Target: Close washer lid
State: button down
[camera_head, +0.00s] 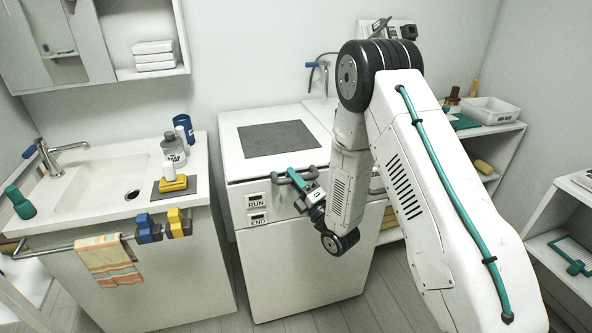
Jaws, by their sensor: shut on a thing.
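The white washer (252,281) stands in the middle, with labels RUN and END on its front. Its lid (229,139) has a dark grey panel and lies flat or nearly flat on top; I cannot tell whether it is fully down. A dark handle (282,180) is at the lid's front edge. My gripper (297,178) is at this handle, shut on it, coming from the right and front. The fingertips are small and partly hidden by the wrist.
A sink counter (80,215) stands at the left, with bottles, a yellow sponge (172,184) and a rail with a striped towel (108,262). Shelves (497,142) with a white basket (490,110) stand at the right. Floor shows in front of the washer.

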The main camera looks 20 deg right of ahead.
jog(key=shift+a+f+y, duration=0.2)
jog(key=shift+a+y, duration=0.1)
jog(key=c, duration=1.3)
grip_release()
jog(key=shift+a, duration=0.15)
jog(key=shift+d, duration=0.35)
